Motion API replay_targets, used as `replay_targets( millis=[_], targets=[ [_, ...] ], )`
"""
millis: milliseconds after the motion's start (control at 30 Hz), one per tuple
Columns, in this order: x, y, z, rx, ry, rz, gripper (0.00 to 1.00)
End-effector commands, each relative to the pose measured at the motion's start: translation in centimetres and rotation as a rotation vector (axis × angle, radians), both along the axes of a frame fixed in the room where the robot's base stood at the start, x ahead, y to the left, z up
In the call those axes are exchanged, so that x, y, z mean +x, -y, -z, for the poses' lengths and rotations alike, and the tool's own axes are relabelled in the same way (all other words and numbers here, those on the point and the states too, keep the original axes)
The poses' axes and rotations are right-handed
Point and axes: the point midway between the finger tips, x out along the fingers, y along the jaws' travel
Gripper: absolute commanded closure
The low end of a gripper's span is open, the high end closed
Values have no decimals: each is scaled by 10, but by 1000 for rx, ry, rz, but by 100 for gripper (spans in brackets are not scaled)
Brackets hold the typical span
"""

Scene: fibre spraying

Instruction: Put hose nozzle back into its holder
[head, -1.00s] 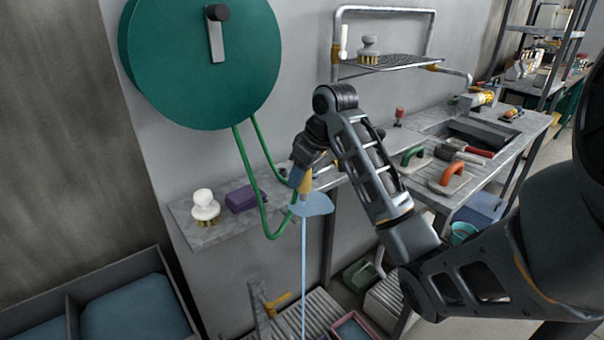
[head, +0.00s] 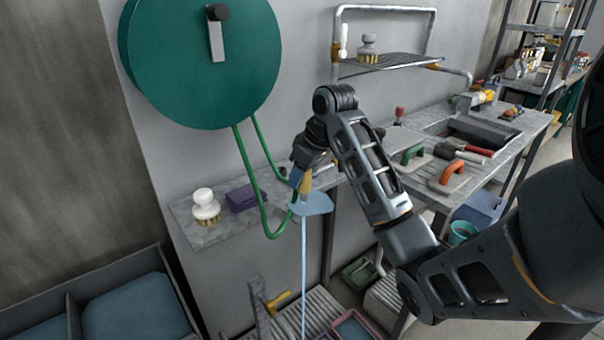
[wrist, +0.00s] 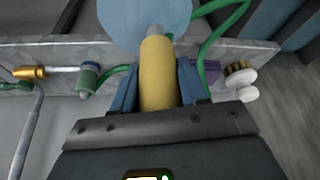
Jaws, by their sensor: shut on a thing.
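The hose nozzle is a yellow cylinder (wrist: 159,72) with a pale blue disc (head: 312,204) at its front end. A thin pale blue line, like a jet, runs straight down from the disc. My gripper (wrist: 158,88) is shut on the yellow body, one blue finger on each side. In the head view the nozzle (head: 305,184) points down, just off the front edge of the wall shelf (head: 205,236). The green hose (head: 244,158) loops from the round green reel (head: 200,62) to the nozzle. I cannot clearly make out the holder.
A white-knobbed brush (head: 205,206) and a purple block (head: 242,197) sit on the shelf. In the wrist view, a brass-tipped pipe (wrist: 45,72) and a green fitting (wrist: 88,78) lie left of the nozzle. A worktop with handled floats (head: 447,172) stands to the right.

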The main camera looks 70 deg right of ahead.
Motion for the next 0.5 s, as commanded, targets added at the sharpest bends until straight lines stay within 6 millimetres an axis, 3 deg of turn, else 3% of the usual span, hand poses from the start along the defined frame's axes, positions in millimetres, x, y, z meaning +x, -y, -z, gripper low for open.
replay_targets(
  millis=[500],
  targets=[
    [0, 0, 12, 0, 1, 0, 91]
  ],
)
